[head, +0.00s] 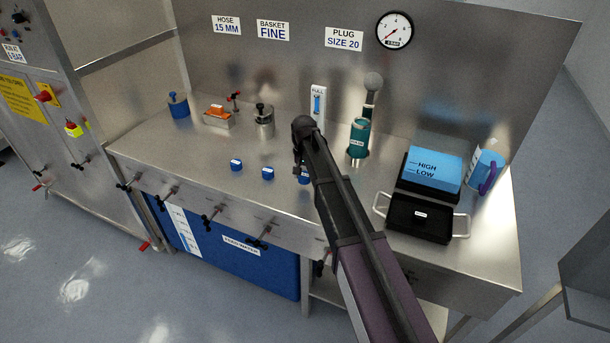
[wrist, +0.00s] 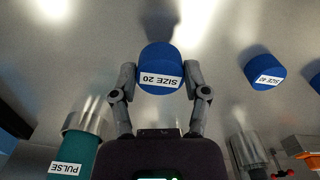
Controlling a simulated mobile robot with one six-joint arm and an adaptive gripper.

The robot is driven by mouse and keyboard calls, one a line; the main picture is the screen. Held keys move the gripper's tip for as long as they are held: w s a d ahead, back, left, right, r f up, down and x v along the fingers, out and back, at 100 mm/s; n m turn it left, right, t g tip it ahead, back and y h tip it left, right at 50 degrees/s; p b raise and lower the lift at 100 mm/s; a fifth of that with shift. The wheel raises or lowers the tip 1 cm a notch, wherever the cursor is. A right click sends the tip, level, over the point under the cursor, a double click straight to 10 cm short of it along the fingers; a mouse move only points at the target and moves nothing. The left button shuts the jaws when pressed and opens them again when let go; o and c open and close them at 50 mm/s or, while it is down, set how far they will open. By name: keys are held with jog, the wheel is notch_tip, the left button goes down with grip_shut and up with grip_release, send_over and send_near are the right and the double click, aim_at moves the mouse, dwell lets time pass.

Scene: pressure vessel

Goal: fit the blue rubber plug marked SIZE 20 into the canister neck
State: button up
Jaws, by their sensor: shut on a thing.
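My gripper (wrist: 160,82) is shut on the blue plug (wrist: 160,62) marked SIZE 20, with one finger on each side of it. In the head view my gripper (head: 301,168) points down at the bench, and the plug (head: 304,178) is partly hidden by my arm. I cannot tell whether the plug touches the bench. A teal canister (head: 359,140) stands upright to the right of my gripper. It also shows at lower left in the wrist view (wrist: 72,155), marked PULSE, with a bare metal end. Whether its neck is open is unclear.
Two other blue plugs (head: 236,165) (head: 267,174) stand to the left on the steel bench (head: 165,150). A steel pot (head: 264,122) and an orange-topped block (head: 218,115) stand behind them. A black tray (head: 420,217) and a blue box (head: 433,171) stand at right.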

jog(key=s+d, duration=0.2)
jog(key=s, duration=0.3)
jog(key=s+d+r, duration=0.1)
jog(key=s+d, duration=0.1)
jog(key=s, duration=0.2)
jog(key=s+d, duration=0.2)
jog(key=s, duration=0.3)
jog(key=shift+s+d+r+p, duration=0.15)
jog(key=shift+s+r+p, duration=0.15)
jog(key=shift+s+p, duration=0.1)
jog(key=shift+s, duration=0.1)
